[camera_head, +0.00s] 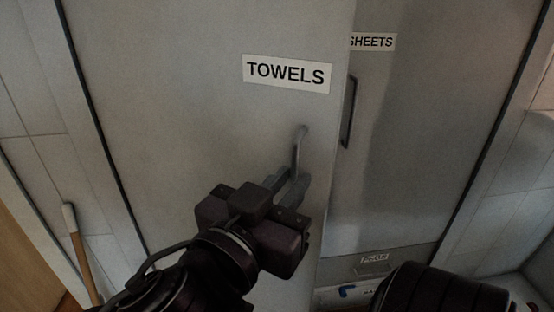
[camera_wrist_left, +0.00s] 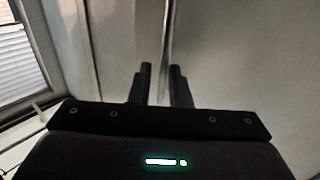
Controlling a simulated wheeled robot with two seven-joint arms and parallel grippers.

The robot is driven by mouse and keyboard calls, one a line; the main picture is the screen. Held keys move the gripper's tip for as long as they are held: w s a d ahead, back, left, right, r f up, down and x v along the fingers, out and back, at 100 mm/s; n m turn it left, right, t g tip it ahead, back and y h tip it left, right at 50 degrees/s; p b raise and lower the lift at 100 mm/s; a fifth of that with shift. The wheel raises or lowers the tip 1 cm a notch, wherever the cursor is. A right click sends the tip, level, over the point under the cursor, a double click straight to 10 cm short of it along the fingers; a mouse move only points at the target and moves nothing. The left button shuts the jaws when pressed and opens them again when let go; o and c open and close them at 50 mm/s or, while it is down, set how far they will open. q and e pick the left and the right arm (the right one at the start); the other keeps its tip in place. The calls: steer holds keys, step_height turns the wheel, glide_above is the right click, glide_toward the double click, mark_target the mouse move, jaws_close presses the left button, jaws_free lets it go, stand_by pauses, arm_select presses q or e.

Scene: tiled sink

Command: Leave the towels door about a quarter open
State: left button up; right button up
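The towels door (camera_head: 190,120) is a tall pale grey panel with a white TOWELS label (camera_head: 287,74). It stands a little ajar, its right edge forward of the sheets door beside it. Its upright metal handle (camera_head: 300,148) is near that edge. My left gripper (camera_head: 292,187) is at the lower part of this handle. The exact contact is hard to see. My right gripper is not clearly in view.
The sheets door (camera_head: 410,140), with a dark handle (camera_head: 347,112), is right of the towels door and partly hidden by it. A PEGS label (camera_head: 374,259) is on a panel below. A wooden-handled stick (camera_head: 80,250) leans at the left. A window (camera_wrist_left: 18,55) shows in the wrist view.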

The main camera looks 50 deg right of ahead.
arm_select(q)
steer(key=o, duration=0.4)
steer(key=shift+s+d, duration=0.25)
steer(key=shift+s, duration=0.5)
steer(key=shift+w, duration=0.2)
arm_select(e)
steer(key=shift+s+d, duration=0.2)
steer(key=shift+d, duration=0.35)
arm_select(q)
steer(key=shift+a, duration=0.1)
steer(key=v, duration=0.7)
steer(key=shift+w+a, duration=0.1)
steer(key=shift+a, duration=0.35)
arm_select(e)
steer(key=shift+w+a, duration=0.1)
steer(key=shift+a, duration=0.3)
arm_select(q)
steer(key=shift+f, duration=0.1)
arm_select(e)
steer(key=shift+d, duration=0.1)
